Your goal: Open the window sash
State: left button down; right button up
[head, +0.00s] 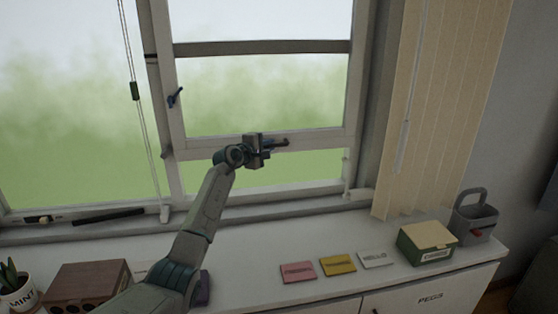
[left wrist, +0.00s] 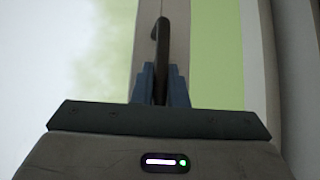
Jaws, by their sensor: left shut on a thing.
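The window sash (head: 318,136) is a pale frame in the window, with a dark bar across its upper part. Its bottom rail stands above the sill, and a strip of green shows beneath it. A dark handle (head: 281,143) sticks out at the bottom rail. My left gripper (head: 265,148) is at this rail, shut on the handle. In the left wrist view the blue-grey fingers (left wrist: 160,85) close on both sides of the dark handle (left wrist: 161,40). The gripper hides part of the rail. My right gripper is not in view.
The white cabinet top (head: 330,240) holds a wooden box (head: 90,283), a potted plant (head: 18,292), coloured cards (head: 338,265), a green box (head: 427,243) and a grey caddy (head: 474,218). A blind (head: 440,90) hangs at right.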

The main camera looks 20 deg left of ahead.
pick_arm(q)
jog(key=shift+r, duration=0.35)
jog(key=c, duration=1.5)
grip_release()
jog(key=shift+o, duration=0.2)
jog(key=shift+f, duration=0.15)
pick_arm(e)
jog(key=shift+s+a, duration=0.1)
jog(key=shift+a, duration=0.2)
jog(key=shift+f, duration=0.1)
